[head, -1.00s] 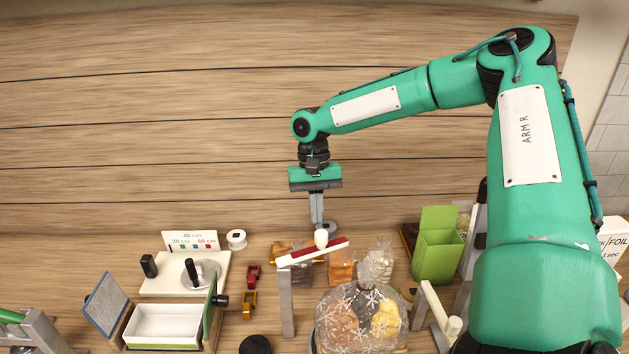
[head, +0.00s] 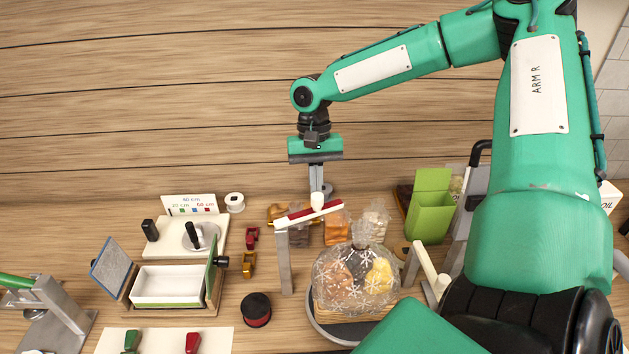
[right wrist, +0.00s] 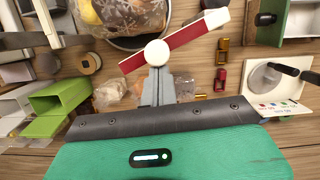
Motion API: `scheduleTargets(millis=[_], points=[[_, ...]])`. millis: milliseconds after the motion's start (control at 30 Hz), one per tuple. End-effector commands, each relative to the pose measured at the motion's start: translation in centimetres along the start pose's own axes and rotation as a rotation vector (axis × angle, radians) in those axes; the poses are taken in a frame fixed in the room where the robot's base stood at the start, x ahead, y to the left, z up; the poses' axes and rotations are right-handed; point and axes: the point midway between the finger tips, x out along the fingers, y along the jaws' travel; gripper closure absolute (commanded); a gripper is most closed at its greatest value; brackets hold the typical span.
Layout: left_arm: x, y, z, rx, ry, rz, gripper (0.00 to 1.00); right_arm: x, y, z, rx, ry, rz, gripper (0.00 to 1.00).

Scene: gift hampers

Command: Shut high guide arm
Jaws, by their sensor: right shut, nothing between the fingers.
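The high guide arm (head: 300,217) is a red bar with white ends and a white round knob (head: 317,201), on top of a grey post (head: 285,262). It reaches right from the post, behind the clear snowflake bag. The red bar also shows in the right wrist view (right wrist: 196,35), running diagonally. My right gripper (head: 317,190) points down at the knob with its fingers shut and empty. In the right wrist view the knob overlaps the fingertips (right wrist: 158,75); I cannot tell whether they touch. My left gripper is not in view.
The filled snowflake bag (head: 355,280) stands close in front of the guide arm. A lower cream arm (head: 428,268) is to its right, near an open green box (head: 430,205). A white tray (head: 168,285) and ribbon stand (head: 180,243) are at left. Wood behind is clear.

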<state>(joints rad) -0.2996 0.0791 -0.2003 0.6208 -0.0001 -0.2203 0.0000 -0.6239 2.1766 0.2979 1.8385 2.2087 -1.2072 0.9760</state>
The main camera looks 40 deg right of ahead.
Motion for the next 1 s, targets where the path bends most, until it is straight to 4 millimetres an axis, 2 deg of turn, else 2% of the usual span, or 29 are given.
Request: scheduleTargets(millis=[467,1000], points=[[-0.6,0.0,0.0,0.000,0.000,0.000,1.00,0.1,0.5,0.9,0.098,0.000,-0.027,1.00],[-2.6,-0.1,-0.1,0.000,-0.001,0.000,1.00,0.9,1.7,4.7,0.486,-0.001,-0.124,1.00]])
